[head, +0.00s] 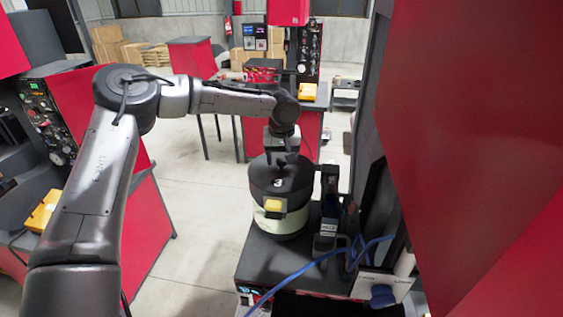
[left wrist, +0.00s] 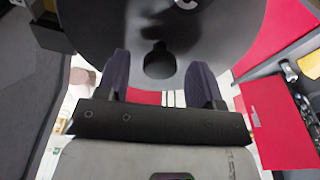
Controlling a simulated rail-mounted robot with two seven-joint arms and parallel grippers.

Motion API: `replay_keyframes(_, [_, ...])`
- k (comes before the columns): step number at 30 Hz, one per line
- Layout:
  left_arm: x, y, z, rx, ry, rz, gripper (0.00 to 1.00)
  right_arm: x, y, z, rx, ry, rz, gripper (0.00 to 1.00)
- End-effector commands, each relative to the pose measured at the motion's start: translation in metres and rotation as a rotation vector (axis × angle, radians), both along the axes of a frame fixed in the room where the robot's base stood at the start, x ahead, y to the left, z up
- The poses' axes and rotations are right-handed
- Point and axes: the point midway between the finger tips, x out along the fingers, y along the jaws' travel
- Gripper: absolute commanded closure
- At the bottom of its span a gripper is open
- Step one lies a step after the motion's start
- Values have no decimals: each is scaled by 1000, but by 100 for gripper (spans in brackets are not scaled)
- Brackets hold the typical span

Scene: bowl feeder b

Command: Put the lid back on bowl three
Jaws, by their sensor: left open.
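Bowl three (head: 282,224) is a pale round drum on a dark stand, right of centre in the head view. A dark lid (head: 266,182) marked with a 3 covers its top, with a yellow block on the front side. My left gripper (head: 287,157) is over the back part of the lid. In the left wrist view the lid (left wrist: 225,25) fills the upper part. Its dark round knob (left wrist: 160,62) lies between the two spread fingers of my open left gripper (left wrist: 160,78). I cannot tell whether the fingers touch the knob. My right gripper is out of view.
A dark upright device (head: 329,205) stands close to the right of the bowl. A blue cable (head: 312,262) crosses the dark stand (head: 262,262). A big red panel (head: 470,110) closes off the right. Open floor (head: 195,225) lies to the left.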

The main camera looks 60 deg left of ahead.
Motion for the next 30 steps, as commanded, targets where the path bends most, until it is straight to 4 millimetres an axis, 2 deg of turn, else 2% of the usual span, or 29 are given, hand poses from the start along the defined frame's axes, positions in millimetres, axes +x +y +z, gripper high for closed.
replay_keyframes(9, [-3,-7,60,1,-4,1,39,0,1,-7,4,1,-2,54])
replay_keyframes(15, [-5,-10,88,1,-3,0,39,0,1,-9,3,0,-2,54])
replay_keyframes(21, [-6,-11,102,-1,-1,1,39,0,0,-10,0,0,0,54])
replay_keyframes(30, [-6,-11,105,-1,0,0,39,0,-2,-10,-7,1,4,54])
